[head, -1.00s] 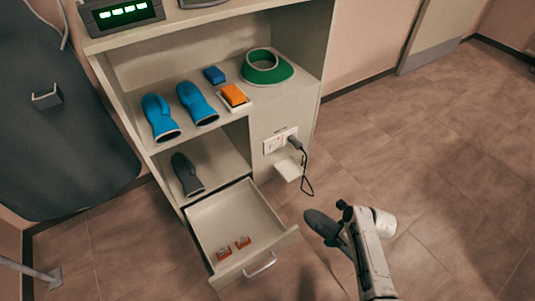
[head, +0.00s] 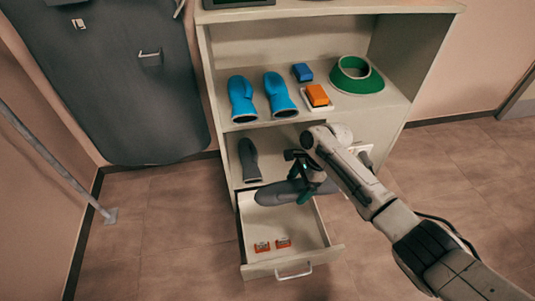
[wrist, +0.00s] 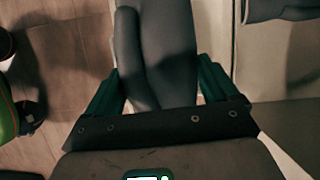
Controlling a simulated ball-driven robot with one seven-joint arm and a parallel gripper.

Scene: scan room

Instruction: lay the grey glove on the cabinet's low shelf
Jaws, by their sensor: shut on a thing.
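My gripper (head: 310,178) is shut on a grey glove (head: 285,193), which it holds lying roughly sideways, above the back part of the open drawer and in front of the low shelf. In the wrist view the held glove (wrist: 165,45) sits between the green fingers of my gripper (wrist: 160,88). The cabinet's low shelf (head: 276,147) is the compartment under the blue gloves. A second grey glove (head: 249,160) lies on its left side. My arm and gripper hide the shelf's right part.
The open drawer (head: 328,254) juts out below the low shelf, with two small orange-and-white boxes (head: 272,244) inside. Above are two blue gloves (head: 262,97), a blue block (head: 302,72), an orange block (head: 317,95) and a green collar (head: 355,76). A dark apron (head: 125,85) hangs left.

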